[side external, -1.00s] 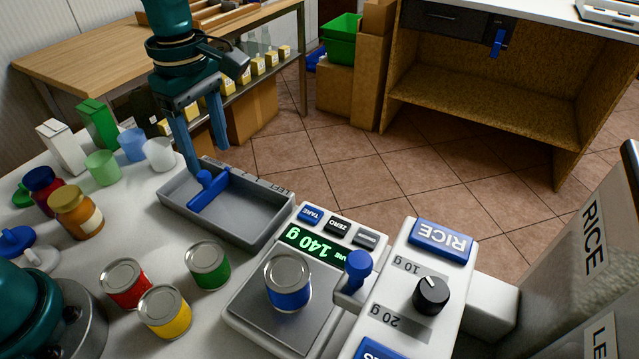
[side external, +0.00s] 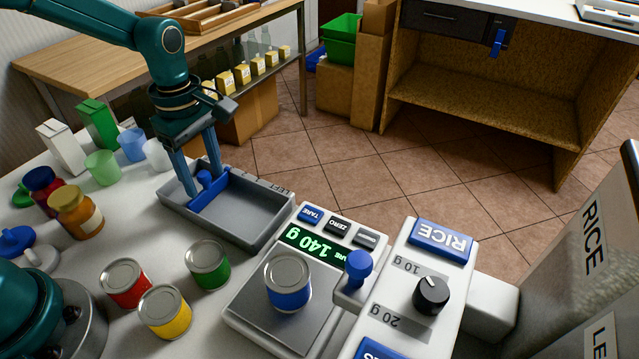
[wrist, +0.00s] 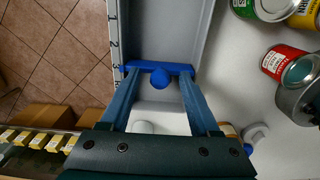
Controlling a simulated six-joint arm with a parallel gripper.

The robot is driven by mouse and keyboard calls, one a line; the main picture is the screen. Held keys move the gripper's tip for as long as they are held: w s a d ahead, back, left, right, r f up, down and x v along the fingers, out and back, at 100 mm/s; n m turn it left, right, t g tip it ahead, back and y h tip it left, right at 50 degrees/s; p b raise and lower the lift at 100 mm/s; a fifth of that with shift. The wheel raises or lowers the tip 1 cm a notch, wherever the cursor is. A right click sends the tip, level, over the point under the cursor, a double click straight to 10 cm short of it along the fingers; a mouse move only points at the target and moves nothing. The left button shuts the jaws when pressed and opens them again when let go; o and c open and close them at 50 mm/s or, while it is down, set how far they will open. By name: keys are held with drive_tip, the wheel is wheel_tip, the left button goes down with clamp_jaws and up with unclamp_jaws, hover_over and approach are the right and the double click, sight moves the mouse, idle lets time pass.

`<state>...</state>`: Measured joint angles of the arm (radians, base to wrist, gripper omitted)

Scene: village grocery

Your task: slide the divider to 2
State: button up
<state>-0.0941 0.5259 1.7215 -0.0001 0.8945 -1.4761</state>
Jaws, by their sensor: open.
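The blue divider (side external: 208,196) with a round knob stands across the grey tray (side external: 262,232), near its left end in the side view. My gripper (side external: 201,180) is down at the divider, with its fingers apart on either side of the knob. In the wrist view the divider (wrist: 135,66) spans the tray, and my open gripper (wrist: 159,76) straddles the knob (wrist: 160,79) with gaps on both sides. A white strip with number marks (wrist: 116,45) runs along the tray's edge.
Green (side external: 208,265), red (side external: 126,284) and yellow (side external: 165,311) cans stand in front of the tray. A scale (side external: 262,325) reading 140 g with a blue can is at its right. Cups and jars (side external: 76,212) stand on the left.

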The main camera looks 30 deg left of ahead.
clamp_jaws()
drive_tip(key=shift+d, duration=1.55)
unclamp_jaws()
wheel_tip(320, 180, up, 7)
